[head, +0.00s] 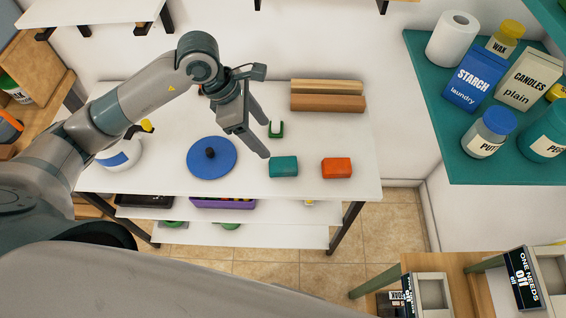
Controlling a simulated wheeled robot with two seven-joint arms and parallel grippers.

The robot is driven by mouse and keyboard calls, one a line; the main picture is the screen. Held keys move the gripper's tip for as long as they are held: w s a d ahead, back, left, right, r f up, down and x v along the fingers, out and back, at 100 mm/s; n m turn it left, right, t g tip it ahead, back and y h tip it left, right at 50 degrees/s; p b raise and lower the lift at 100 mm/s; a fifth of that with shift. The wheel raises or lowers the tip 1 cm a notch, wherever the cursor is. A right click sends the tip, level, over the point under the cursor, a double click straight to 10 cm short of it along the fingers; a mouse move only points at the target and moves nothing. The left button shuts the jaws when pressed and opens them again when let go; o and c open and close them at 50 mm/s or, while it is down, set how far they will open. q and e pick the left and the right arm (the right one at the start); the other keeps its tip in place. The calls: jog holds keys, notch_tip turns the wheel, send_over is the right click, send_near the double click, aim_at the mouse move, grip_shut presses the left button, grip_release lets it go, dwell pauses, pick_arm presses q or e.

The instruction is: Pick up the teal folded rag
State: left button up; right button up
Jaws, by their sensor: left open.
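The teal folded rag (283,167) lies on the white table (330,188) near its front edge, a small flat block in shape. My left gripper (266,140) comes in from the left above the table. Its two fingers are spread apart with nothing between them. One fingertip is close to the rag's upper left in the picture; I cannot tell the height between them. My right gripper does not show.
An orange-red block (336,168) sits right of the rag. A blue disc with a dark knob (211,158) lies to the left. A teal shelf (436,112) with containers stands right.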

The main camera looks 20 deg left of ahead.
pick_arm(q)
jog(key=p, duration=0.3)
send_near(284, 163)
jog(key=shift+d+f, duration=0.8)
jog(key=shift+d, duration=0.05)
jog(key=shift+w+f, duration=0.1)
jog(key=shift+f, duration=0.4)
jog(key=shift+d, duration=0.1)
jog(key=shift+w+d+f+p, duration=0.15)
jog(key=shift+f+p, duration=0.5)
jog(key=shift+p, duration=0.35)
jog(key=p+x, duration=0.1)
jog(key=x, duration=0.2)
jog(key=shift+w+f+p, duration=0.1)
jog(key=shift+f+p, duration=0.2)
jog(key=shift+p, duration=0.1)
jog(key=shift+f, duration=0.15)
jog(key=shift+f+b, duration=0.25)
jog(key=shift+b, duration=0.2)
